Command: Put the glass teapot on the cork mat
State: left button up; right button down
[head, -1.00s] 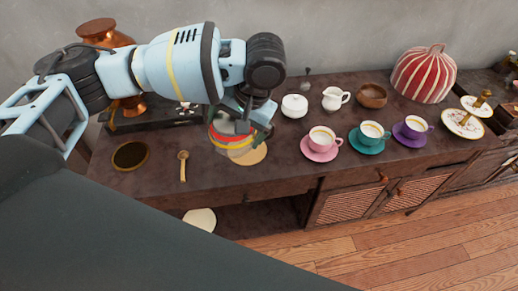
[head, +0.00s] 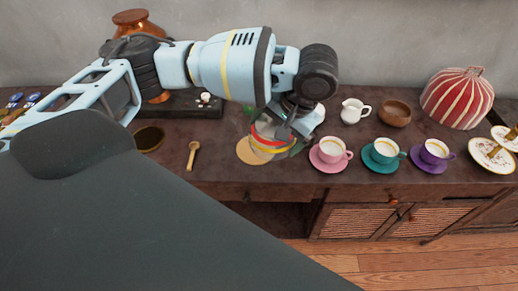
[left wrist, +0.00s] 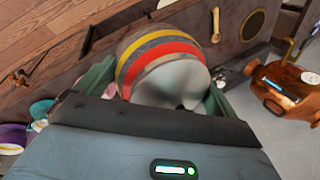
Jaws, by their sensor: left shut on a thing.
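The glass teapot (head: 272,143), clear with red and yellow bands, is held in my left gripper (head: 287,128) above the sideboard. In the left wrist view the teapot (left wrist: 158,58) sits between the two fingers (left wrist: 158,88), which are shut on it. The round tan cork mat (head: 249,152) lies near the front edge of the sideboard. In the head view the teapot overlaps the mat's right part, and most of the visible mat is to its left. I cannot tell the gap beneath the teapot. My right gripper is not in view.
A wooden spoon (head: 192,155) and a dark gold-rimmed disc (head: 149,138) lie left of the mat. A pink cup (head: 332,149) on its saucer stands close right of the teapot, with teal and purple ones beyond. A white creamer (head: 354,111) and brown bowl (head: 395,114) stand behind.

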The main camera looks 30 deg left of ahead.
pick_arm(q)
jog(key=f+m, duration=0.1)
jog(key=f, duration=0.1)
jog(key=s+a+f+m+t, duration=0.1)
jog(key=f+m, duration=0.1)
jog(key=a+f+m, duration=0.1)
jog(key=f+m, duration=0.1)
jog(key=shift+s+a+f+t+b, duration=0.15)
jog(key=shift+s+f+t+b, duration=0.1)
jog(key=shift+t+b, duration=0.1)
jog(key=s+a+f+m+h+b, duration=0.1)
jog(key=a+f+m+h, duration=0.2)
jog(key=a+m, duration=0.4)
jog(key=s+a+f+m+t+h+b, duration=0.1)
jog(key=s+a+f+m+h, duration=0.1)
jog(key=a+m, duration=0.5)
jog(key=f+m+h, duration=0.1)
jog(key=f+m, duration=0.1)
jog(key=m, duration=0.3)
jog(key=shift+a+m, duration=0.4)
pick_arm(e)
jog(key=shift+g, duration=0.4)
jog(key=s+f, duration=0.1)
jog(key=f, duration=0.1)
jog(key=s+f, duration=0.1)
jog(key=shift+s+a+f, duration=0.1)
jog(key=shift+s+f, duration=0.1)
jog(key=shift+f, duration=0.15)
pick_arm(q)
jog(key=shift+t, duration=0.25)
